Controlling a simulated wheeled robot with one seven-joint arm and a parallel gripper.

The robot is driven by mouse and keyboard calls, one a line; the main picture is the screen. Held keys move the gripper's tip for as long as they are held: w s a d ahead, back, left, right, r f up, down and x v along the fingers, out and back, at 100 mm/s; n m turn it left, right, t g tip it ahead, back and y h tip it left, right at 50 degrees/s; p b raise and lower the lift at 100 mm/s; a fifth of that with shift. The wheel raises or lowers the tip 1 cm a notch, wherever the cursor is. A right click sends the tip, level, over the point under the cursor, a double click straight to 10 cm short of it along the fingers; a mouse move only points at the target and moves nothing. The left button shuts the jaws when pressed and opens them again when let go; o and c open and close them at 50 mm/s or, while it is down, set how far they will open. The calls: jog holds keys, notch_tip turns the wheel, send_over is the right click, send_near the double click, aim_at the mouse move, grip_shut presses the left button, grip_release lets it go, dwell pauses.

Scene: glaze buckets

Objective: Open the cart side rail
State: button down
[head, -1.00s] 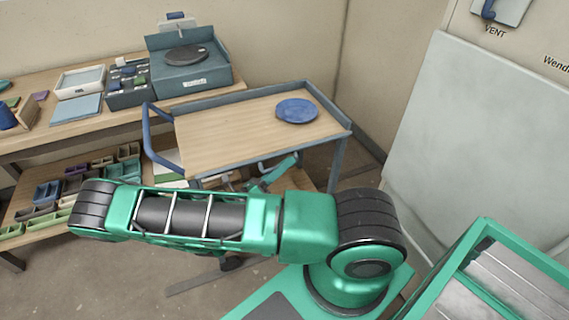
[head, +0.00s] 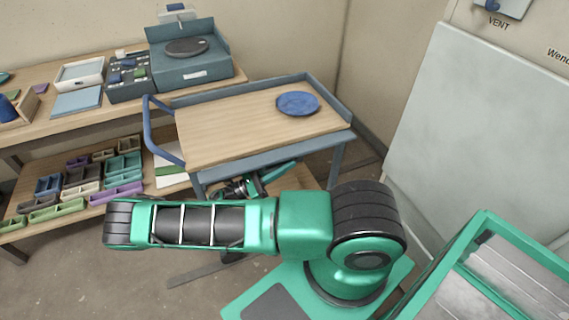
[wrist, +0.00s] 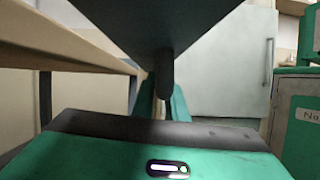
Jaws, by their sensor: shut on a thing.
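The cart (head: 225,125) has a wooden top with blue-grey rails standing along its far and right edges. A blue-grey strip (head: 275,156), which looks like the near side rail, runs along the near edge and does not stand above the top. My gripper (head: 238,188) is below this near edge, partly hidden by my arm. In the wrist view, my gripper (wrist: 165,105) is shut on a dark narrow piece (wrist: 166,85) under a broad dark panel (wrist: 155,25). The panel seems to be part of the cart's rail, but its joint is not clear.
A blue plate (head: 298,103) lies on the cart top. The blue push handle (head: 150,130) stands at its left end. A workbench (head: 90,120) with trays and a wheel is behind left. A pale panel (head: 480,140) stands at right. Open floor lies front left.

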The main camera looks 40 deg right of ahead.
jog(key=shift+w+f+m+g, duration=0.15)
jog(key=shift+m+g, duration=0.15)
jog(key=shift+m, duration=0.4)
jog(key=c, duration=1.8)
grip_release()
jog(key=shift+o, duration=0.2)
jog(key=v, duration=1.1)
